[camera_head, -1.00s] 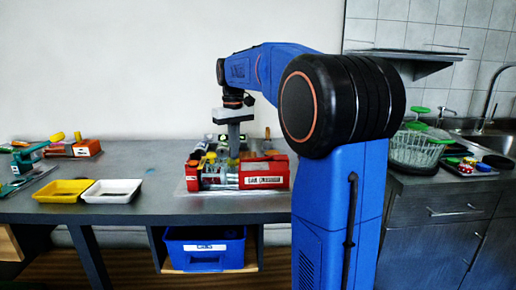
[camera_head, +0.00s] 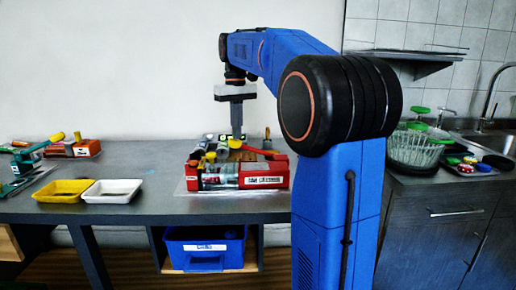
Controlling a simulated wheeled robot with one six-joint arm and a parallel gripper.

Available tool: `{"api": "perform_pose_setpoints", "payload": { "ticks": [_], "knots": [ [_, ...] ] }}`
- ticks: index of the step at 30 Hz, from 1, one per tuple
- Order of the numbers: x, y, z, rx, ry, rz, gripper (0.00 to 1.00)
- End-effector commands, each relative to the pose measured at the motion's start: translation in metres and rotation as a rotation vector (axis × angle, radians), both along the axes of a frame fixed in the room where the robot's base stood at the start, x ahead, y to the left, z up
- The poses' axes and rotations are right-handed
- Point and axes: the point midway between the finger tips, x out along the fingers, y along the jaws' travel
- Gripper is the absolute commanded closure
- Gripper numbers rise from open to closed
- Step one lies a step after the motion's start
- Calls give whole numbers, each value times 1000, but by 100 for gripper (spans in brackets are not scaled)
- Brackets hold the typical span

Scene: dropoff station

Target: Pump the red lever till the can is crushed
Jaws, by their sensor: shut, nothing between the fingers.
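The red can crusher (camera_head: 282,172), with a lettered label on its front, sits on a pale mat on the table. A silvery, greenish can (camera_head: 218,178) shows in its front opening; how far it is crushed is too small to tell. The red lever (camera_head: 262,151) slopes up to the left over the top of the crusher. My gripper (camera_head: 237,135) is shut and empty, pointing down just above the lever's upper left end. I cannot tell whether the fingertips touch it.
A yellow tray (camera_head: 62,200) and a white tray (camera_head: 110,184) stand left of the crusher. Small tools (camera_head: 221,148) stand behind it. A blue bin (camera_head: 205,258) is under the table.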

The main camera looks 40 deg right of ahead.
Motion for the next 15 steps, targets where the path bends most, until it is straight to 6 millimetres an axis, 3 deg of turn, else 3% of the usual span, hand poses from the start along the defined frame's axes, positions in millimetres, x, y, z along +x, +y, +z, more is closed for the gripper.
{"api": "perform_pose_setpoints", "payload": {
  "ticks": [8,15],
  "knots": [
    [0,0,-1,0,0,0,100],
    [2,3,-14,1,3,0,100]
  ]
}}
